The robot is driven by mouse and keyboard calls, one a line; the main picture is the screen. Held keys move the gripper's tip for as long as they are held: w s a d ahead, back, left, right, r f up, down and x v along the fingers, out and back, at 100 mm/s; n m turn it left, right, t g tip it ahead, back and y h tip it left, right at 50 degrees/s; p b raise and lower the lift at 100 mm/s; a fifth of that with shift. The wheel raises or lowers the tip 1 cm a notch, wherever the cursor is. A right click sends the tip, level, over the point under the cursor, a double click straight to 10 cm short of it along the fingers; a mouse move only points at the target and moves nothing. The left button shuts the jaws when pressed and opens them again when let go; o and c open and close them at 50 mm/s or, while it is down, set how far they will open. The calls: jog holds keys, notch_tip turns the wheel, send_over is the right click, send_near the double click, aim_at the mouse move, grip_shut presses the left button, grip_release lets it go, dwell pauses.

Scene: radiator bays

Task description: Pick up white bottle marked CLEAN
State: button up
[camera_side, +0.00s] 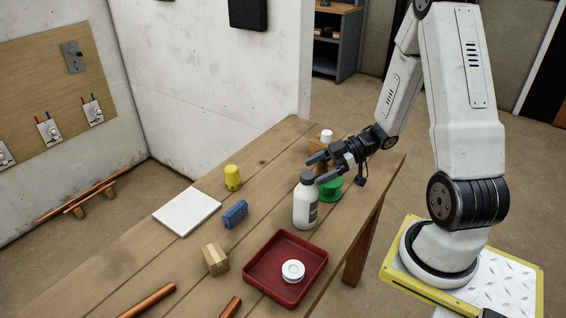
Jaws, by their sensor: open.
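A white bottle (303,208) stands upright on the wooden table, right of centre. It has a grey cap and a grey label turned to the right; the label's wording is too small to read. My gripper (316,169) is open and empty, with its fingers pointing left. Its fingertips are around the height of the bottle's cap in the picture. I cannot tell whether the lower finger touches the cap or is behind it.
A green object (330,190) and a white-capped brown bottle (326,136) stand near my gripper, partly hidden. A red tray (262,287) holds a white roll.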

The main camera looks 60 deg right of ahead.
aim_at(310, 174)
jog(key=shift+x, duration=2.65)
jog(key=shift+s+f, duration=0.1)
jog(key=shift+f, duration=0.05)
grip_shut()
